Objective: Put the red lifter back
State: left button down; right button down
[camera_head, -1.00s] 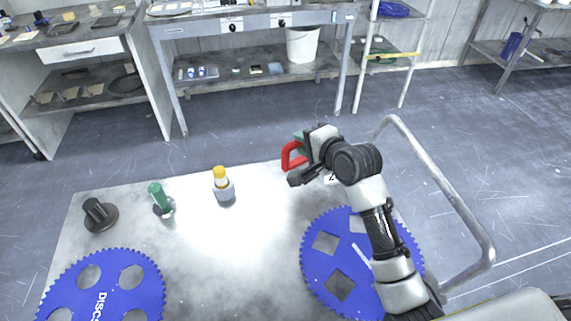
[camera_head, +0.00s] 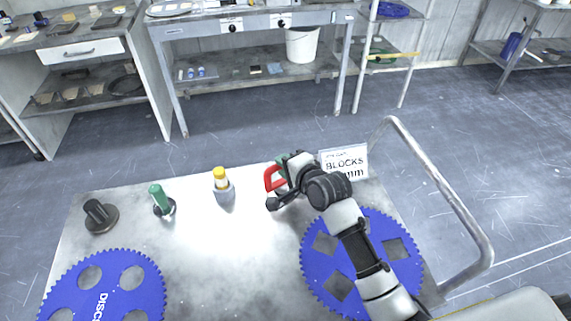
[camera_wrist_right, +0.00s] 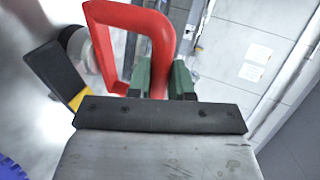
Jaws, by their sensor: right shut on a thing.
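The red lifter (camera_head: 270,178) is a bent red handle, held at the back edge of the cart top. My right gripper (camera_head: 282,180) is shut on it. In the right wrist view the red lifter (camera_wrist_right: 160,30) rises between the green fingers (camera_wrist_right: 160,78). Whether its lower end touches the cart is hidden by my gripper. My left gripper is not in view.
On the cart top (camera_head: 225,260) stand a yellow-topped grey holder (camera_head: 224,190), a green-handled piece (camera_head: 158,198) and a black knob (camera_head: 97,213). Blue toothed discs lie at left (camera_head: 110,285) and right (camera_head: 325,265). A white BLOCKS sign (camera_head: 345,160) stands at the back right.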

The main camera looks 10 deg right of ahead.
jog(key=shift+r, duration=0.15)
jog(key=c, duration=1.4)
grip_release()
jog(key=shift+f, duration=0.25)
jog(key=o, duration=0.4)
jog(key=shift+r, duration=0.1)
jog(key=v, duration=1.2)
jog(key=shift+r, duration=0.1)
